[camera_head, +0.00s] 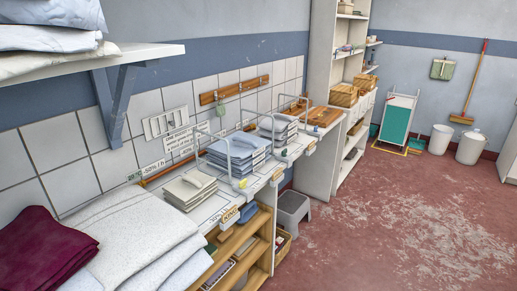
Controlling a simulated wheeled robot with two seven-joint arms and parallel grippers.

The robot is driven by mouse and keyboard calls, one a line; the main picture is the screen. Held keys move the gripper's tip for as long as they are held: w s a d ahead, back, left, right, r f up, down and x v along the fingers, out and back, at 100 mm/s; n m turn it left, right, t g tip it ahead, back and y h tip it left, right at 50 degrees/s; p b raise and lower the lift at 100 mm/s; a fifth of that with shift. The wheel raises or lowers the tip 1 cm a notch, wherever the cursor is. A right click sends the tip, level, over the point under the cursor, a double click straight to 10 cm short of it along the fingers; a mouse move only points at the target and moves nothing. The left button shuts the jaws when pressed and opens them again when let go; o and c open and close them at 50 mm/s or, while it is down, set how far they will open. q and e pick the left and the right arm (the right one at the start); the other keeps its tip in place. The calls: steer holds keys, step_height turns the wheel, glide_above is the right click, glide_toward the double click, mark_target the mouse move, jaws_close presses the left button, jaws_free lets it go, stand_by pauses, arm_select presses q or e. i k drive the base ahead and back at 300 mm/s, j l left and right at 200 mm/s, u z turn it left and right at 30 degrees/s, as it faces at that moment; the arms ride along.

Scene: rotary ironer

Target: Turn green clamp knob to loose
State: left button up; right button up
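I cannot make out a green clamp knob for certain. A small yellow-green piece (241,183) sits at the front edge of the counter, by the foot of a wire frame. A smaller greenish piece (284,152) sits farther along the same edge. Both are too small to tell their shape or setting. Neither of my grippers is in view.
The counter (210,209) along the left wall holds folded linen stacks (239,151) between wire frames. Folded cloths (135,235) fill the near left. A wall shelf (140,53) overhangs there. A grey stool (292,207) stands beside the counter. The red floor (400,220) is clear.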

mark_target(289, 159)
steer(key=i+l+u, duration=0.25)
steer(key=l+u, duration=0.2)
steer(key=i+l+u, duration=0.25)
steer(key=l, duration=0.15)
steer(key=l+u, duration=0.2)
steer(key=l, duration=0.15)
